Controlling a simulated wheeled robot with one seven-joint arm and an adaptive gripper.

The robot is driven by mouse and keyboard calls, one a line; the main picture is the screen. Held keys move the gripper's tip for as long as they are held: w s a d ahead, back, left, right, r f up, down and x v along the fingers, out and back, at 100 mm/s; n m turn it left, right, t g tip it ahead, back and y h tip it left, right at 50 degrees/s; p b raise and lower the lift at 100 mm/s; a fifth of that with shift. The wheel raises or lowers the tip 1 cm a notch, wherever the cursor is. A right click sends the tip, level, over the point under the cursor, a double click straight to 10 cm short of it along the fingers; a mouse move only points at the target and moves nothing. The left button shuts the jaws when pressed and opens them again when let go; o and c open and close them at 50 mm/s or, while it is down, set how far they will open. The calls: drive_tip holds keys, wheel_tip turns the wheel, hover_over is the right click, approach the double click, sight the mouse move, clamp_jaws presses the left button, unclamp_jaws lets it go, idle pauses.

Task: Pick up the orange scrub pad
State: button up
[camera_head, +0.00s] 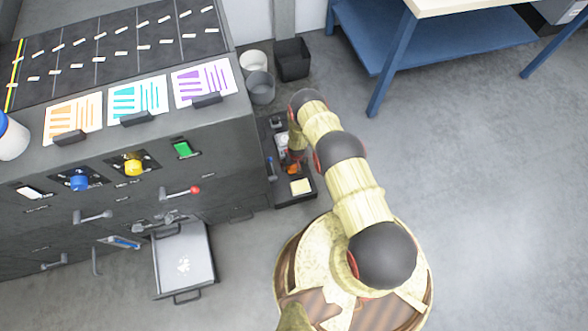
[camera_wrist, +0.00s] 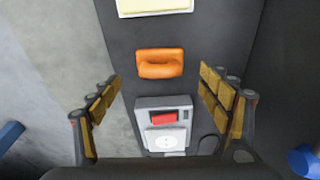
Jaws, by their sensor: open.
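The orange scrub pad (camera_wrist: 160,63) lies on a dark board (camera_wrist: 115,30) in the upper middle of the wrist view. A small part of an orange thing, likely the same pad, shows in the head view beside my arm (camera_head: 293,169). My gripper (camera_wrist: 160,82) is open and empty, its two padded fingers spread to the left and right of the board. The pad lies ahead of the fingertips, roughly centred between them, and apart from both. In the head view my arm hides most of the gripper.
A grey-white device with a red part (camera_wrist: 163,125) lies just below the pad, between my fingers. A pale yellow block (camera_head: 301,187) lies on the pad's other side. Blue objects (camera_wrist: 304,160) show at the wrist view's edges. A dark cabinet (camera_head: 225,150) stands left of the board.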

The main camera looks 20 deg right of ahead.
sight(294, 166)
drive_tip(key=f, duration=0.1)
drive_tip(key=f+b, duration=0.2)
drive_tip(key=f, duration=0.1)
drive_tip(key=shift+w+f, duration=0.1)
drive_tip(key=shift+w, duration=0.2)
drive_tip(key=shift+c, duration=0.3)
drive_tip(key=c, duration=1.1)
drive_tip(key=shift+c, duration=0.4)
